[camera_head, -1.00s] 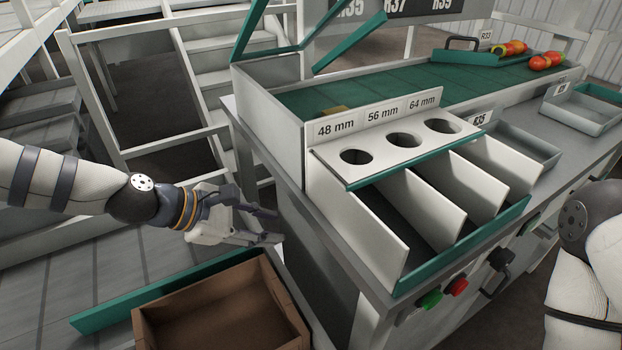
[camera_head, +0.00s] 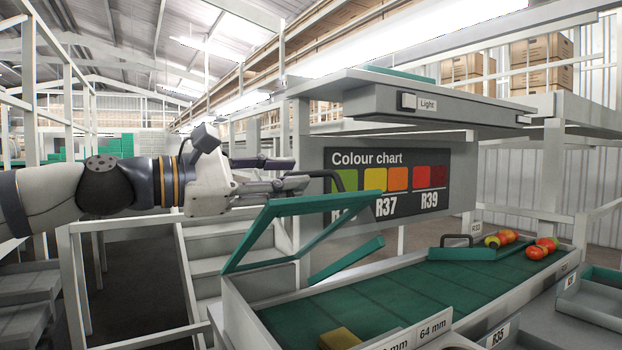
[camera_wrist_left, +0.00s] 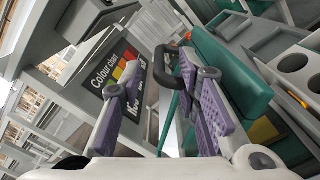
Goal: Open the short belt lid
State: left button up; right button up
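A green-framed lid (camera_head: 240,240) with a see-through middle stands raised and tilted over the left end of the green belt (camera_head: 400,297). A dark curved handle (camera_head: 334,178) shows at its upper edge. My left gripper (camera_head: 292,183) is level with this edge, close to the handle. In the left wrist view the purple-padded fingers of the gripper (camera_wrist_left: 160,88) are apart, with the handle (camera_wrist_left: 166,62) in the gap near the tips. I cannot tell whether they touch it. My right gripper is out of view.
A colour chart (camera_head: 388,188) hangs behind the belt, under a light shelf (camera_head: 450,108). A flat green panel with a dark handle (camera_head: 468,254) and several tomatoes (camera_head: 540,248) are at the belt's far end. A yellow block (camera_head: 340,338) lies near its front.

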aim_at(311, 174)
pick_arm(q)
jog(key=x, duration=0.5)
jog(key=shift+c, duration=0.6)
grip_shut()
jog(key=w+a+r+n, duration=0.1)
jog(key=w+a+r, duration=0.4)
jog(key=w+r, duration=0.1)
jog(key=shift+w+a, duration=0.3)
jog(key=shift+w, duration=0.6)
